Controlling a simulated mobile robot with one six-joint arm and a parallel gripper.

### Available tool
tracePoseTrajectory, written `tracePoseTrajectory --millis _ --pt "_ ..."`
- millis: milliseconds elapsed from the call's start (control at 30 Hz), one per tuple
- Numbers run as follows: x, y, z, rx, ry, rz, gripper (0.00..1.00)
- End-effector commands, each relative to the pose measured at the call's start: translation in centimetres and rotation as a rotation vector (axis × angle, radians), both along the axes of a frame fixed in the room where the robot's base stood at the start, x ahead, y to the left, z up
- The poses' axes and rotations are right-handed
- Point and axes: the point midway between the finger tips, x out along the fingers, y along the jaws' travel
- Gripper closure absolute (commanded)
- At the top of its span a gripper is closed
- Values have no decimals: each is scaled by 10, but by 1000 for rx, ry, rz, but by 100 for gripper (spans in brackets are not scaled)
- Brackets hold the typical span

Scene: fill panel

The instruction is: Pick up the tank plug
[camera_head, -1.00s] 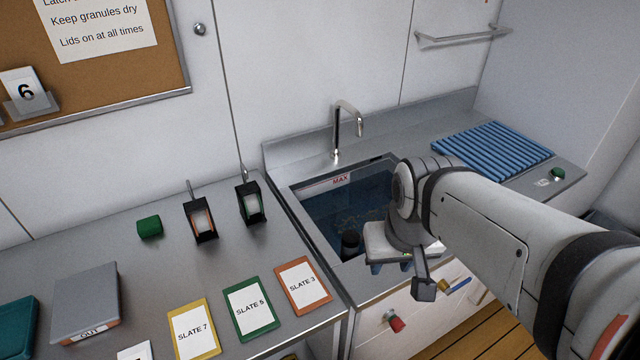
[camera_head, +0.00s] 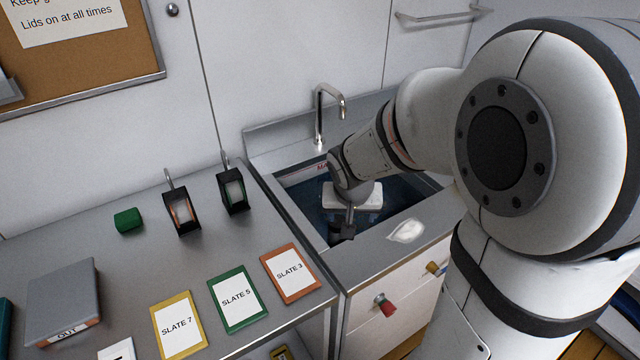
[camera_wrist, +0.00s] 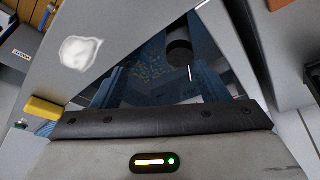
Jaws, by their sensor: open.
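The tank is a sunken sink basin of dark blue water (camera_head: 402,204), with a red MAX label at its back edge. A short dark cylinder in the tank, which looks like the tank plug (camera_wrist: 180,53), shows in the wrist view, ahead of my jaws and right of centre. In the head view my arm hides it. My gripper (camera_head: 352,196) is over the tank, pointing down. In the wrist view my gripper's (camera_wrist: 160,75) two bluish fingers stand apart with nothing held between them. The plug is beyond the fingers, apart from them as far as I can tell.
A curved tap (camera_head: 321,115) stands behind the tank. A white patch (camera_head: 406,231) lies on the front rim. Two black holders (camera_head: 182,212) (camera_head: 233,191), a green block (camera_head: 127,220), a grey OUT box (camera_head: 62,300) and slate cards (camera_head: 238,298) occupy the left counter.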

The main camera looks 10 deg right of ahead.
Motion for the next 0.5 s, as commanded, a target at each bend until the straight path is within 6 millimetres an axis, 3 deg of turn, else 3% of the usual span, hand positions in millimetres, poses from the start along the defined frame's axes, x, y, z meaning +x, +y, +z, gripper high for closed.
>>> tracePoseTrajectory --millis 33,133,500 --pt "12 2 -18 4 -3 -10 32" --pt "31 6 -38 16 -24 -27 32" --pt "56 9 -77 36 -44 -48 32"
